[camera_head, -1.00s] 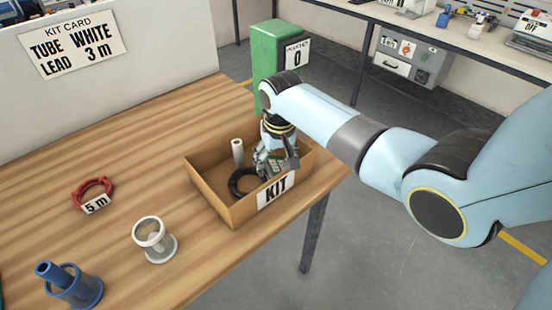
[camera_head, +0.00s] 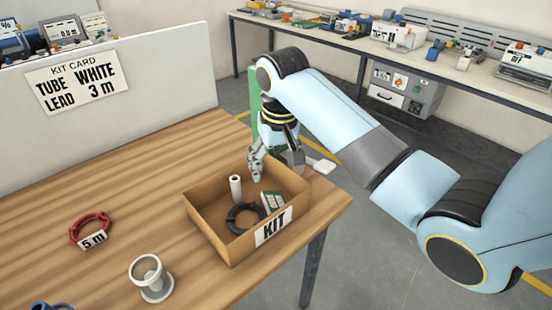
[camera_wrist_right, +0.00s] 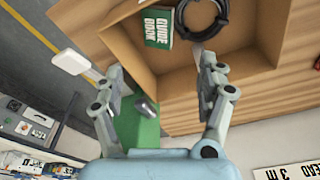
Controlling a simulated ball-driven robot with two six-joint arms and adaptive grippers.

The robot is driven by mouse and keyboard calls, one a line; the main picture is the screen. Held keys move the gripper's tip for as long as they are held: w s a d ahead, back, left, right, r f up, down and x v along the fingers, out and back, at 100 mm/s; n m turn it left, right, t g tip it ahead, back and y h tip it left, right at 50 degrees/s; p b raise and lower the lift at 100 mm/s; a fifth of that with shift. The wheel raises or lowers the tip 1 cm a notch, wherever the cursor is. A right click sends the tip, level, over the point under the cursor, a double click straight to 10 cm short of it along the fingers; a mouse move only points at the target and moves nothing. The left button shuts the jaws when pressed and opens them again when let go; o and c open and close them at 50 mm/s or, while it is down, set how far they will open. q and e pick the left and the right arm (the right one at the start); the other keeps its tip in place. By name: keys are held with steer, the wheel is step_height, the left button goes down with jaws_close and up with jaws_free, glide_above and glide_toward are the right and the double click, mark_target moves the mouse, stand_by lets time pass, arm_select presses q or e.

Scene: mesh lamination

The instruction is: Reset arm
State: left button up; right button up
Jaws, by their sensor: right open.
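My right gripper (camera_head: 276,168) is open and empty, above the back edge of the cardboard kit box (camera_head: 210,222). In the right wrist view its two fingers (camera_wrist_right: 160,72) stand wide apart with nothing between them. In the box lie a white tube (camera_head: 236,188) standing upright, a black coiled lead (camera_head: 240,224) and a green guide book (camera_head: 272,202). The wrist view also shows the book (camera_wrist_right: 158,28) and the coil (camera_wrist_right: 186,28) beyond the fingertips. My left gripper is not in view.
A red coil tagged 5 m (camera_head: 90,226), a grey-white cup-like holder (camera_head: 150,276) and a partly cut-off blue item (camera_head: 50,305) are left of the box. A kit card (camera_head: 76,82) hangs on the panel.

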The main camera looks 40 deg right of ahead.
steer(key=shift+r, duration=0.4)
steer(key=shift+s, duration=0.1)
steer(key=s+a+r+n+t, duration=0.1)
steer(key=s+a+r+n, duration=0.1)
steer(key=s, duration=1)
steer(key=s+a+r+n+t, duration=0.1)
steer(key=s+a+r+n, duration=0.15)
steer(key=s, duration=0.95)
steer(key=d+f+g+b, duration=0.2)
steer(key=f+b, duration=0.7)
steer(key=f, duration=2.4)
steer(key=s+d+f+b, duration=0.1)
steer(key=s+f+b, duration=0.3)
steer(key=s+f, duration=0.6)
steer(key=s+d+f+b, duration=0.1)
steer(key=s+f+b, duration=0.3)
steer(key=s+f, duration=0.5)
step_height(320, 180, down, 8)
steer(key=shift+s+d+f+g, duration=0.1)
steer(key=shift+s+d+g, duration=0.15)
steer(key=shift+s+g, duration=0.15)
